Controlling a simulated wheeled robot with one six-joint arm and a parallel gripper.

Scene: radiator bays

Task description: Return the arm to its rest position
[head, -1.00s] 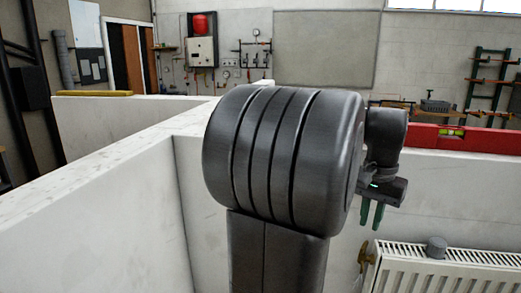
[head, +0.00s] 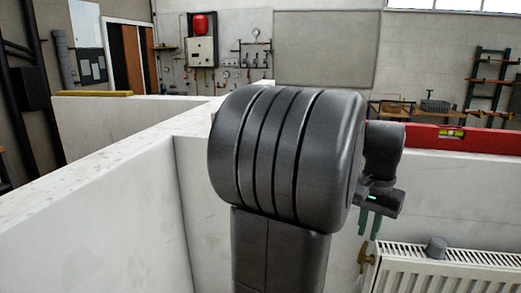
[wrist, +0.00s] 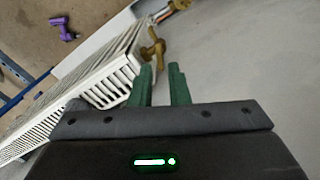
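My gripper (head: 369,236) hangs at the right of my large dark arm joint in the head view, fingers pointing down. In the wrist view its two green fingers (wrist: 160,68) stand apart with bare grey wall between them, so it is open and empty. A brass valve (head: 366,254) is just below the fingertips in the head view, at the left end of a white radiator (head: 440,275). The valve also shows just beyond the fingertips in the wrist view (wrist: 153,48); I see no contact. My arm hides part of the bay wall.
White partition walls (head: 110,190) surround the bay. A red spirit level (head: 480,141) lies on the wall top at right. A grey cap-like object (head: 436,247) sits on the radiator. A purple tool (wrist: 63,28) lies on the floor in the wrist view.

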